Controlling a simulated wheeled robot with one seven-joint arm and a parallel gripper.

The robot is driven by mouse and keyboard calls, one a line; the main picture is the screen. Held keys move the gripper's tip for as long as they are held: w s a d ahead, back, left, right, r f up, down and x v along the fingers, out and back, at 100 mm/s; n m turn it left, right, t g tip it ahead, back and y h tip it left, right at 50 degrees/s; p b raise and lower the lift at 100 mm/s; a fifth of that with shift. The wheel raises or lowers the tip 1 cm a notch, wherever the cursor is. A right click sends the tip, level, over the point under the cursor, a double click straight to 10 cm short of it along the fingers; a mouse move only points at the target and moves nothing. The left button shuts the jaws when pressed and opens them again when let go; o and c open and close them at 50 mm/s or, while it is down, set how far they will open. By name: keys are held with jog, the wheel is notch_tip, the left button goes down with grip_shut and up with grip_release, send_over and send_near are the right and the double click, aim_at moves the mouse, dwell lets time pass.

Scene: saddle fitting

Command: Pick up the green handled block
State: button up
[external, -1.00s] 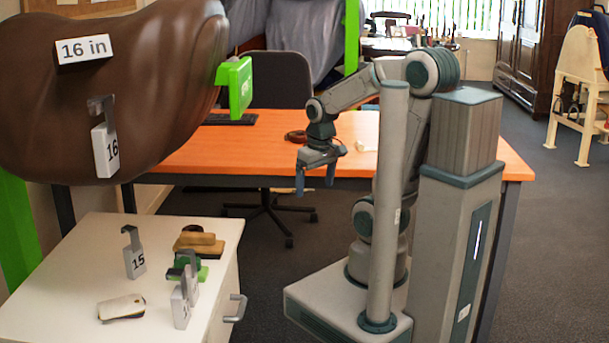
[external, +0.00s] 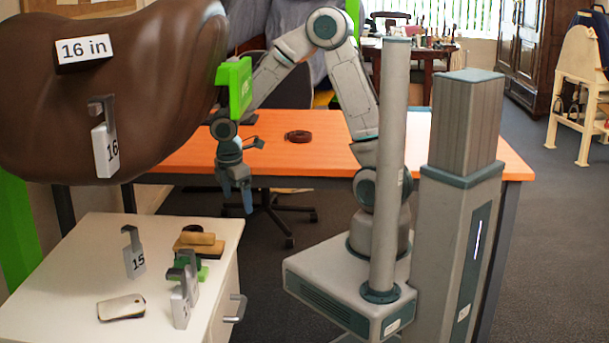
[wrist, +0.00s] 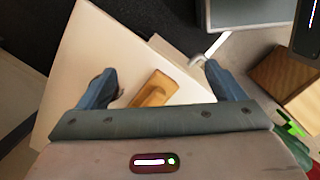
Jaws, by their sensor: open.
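The green handled block (external: 203,272) sits on the white cabinet top (external: 70,258), partly hidden behind grey hooked gauges (external: 181,304). My gripper (external: 237,200) hangs above and to the right of the cabinet's back corner, fingers pointing down, open and empty. In the wrist view the open fingers (wrist: 153,75) frame the pale cabinet top and a tan wooden brush-like block (wrist: 155,90), well below them. I cannot make out the green block between the fingers there. A green patch shows at the right edge of the wrist view, but I cannot tell what it is.
A tan and dark block (external: 199,241) lies behind the green one. A 15 gauge (external: 134,255) and a white oval item (external: 121,307) are left on the cabinet. The brown saddle form (external: 130,110) with a green box (external: 235,88) overhangs nearby. An orange desk (external: 330,155) stands behind.

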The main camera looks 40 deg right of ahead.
aim_at(187, 258)
jog(key=s+a+f+n+y+p, duration=0.1)
jog(key=a+n, duration=0.2)
jog(key=a, duration=0.3)
jog(key=s+a+f+n+g+p, duration=0.1)
jog(key=a+n+p, duration=0.1)
jog(key=a, duration=0.4)
jog(key=a+f+n+y+p, duration=0.1)
jog(key=a+n, duration=0.3)
jog(key=a, duration=0.1)
jog(key=shift+s+a+f+n+y, duration=0.1)
jog(key=shift+s+a+n+y, duration=0.2)
jog(key=shift+s+a, duration=0.1)
jog(key=shift+s+a+f, duration=0.15)
jog(key=shift+a+f, duration=0.1)
jog(key=shift+f, duration=0.45)
jog(key=f, duration=0.6)
jog(key=shift+s+a+f+b, duration=0.1)
jog(key=shift+s+a+b, duration=0.1)
jog(key=shift+b, duration=0.2)
jog(key=shift+c, duration=0.3)
jog(key=c, duration=1)
jog(key=shift+c, duration=0.2)
